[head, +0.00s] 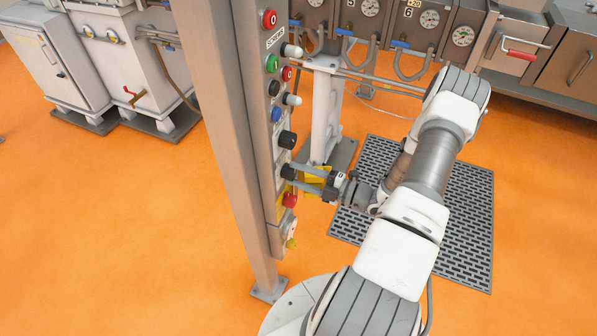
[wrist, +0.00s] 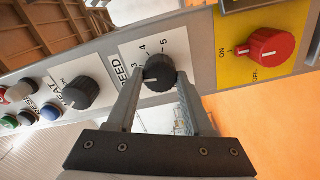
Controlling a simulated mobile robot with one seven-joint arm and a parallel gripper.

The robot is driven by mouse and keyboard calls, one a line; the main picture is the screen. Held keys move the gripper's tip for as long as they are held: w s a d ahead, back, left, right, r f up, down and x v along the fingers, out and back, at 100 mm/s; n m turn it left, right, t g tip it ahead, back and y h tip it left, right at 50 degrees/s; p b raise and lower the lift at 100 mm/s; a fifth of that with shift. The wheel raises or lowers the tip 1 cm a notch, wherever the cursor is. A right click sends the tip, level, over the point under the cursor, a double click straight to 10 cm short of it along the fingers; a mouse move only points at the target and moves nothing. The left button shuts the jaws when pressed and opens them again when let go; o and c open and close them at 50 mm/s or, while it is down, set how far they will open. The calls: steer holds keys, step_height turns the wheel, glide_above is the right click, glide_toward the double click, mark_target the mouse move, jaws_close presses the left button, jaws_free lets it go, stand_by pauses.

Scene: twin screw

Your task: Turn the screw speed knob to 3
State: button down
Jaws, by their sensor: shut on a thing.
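The screw speed knob (wrist: 158,67) is black and ribbed, on a white plate whose label reads partly "EED". The numbers 3, 4 and 5 show around it; the lower part of its scale is hidden by my fingers. I cannot clearly tell where its pointer stands. My gripper (wrist: 160,82) is shut on the knob, one finger on each side. In the head view my gripper (head: 297,174) reaches in from the right to the black knob (head: 286,171) low on the panel (head: 277,130).
Beside it in the wrist view are a black heat knob (wrist: 80,93) on the left and a red on/off switch (wrist: 265,48) on a yellow plate on the right. Several coloured buttons sit higher on the panel. A grey post (head: 225,120) carries it. The orange floor is mostly open.

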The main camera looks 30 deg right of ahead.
steer(key=shift+m+p, duration=0.3)
steer(key=shift+m, duration=0.8)
steer(key=shift+c, duration=1.4)
jaws_free()
steer(key=b+v, duration=0.2)
steer(key=v, duration=1.5)
steer(key=shift+s+d, duration=0.2)
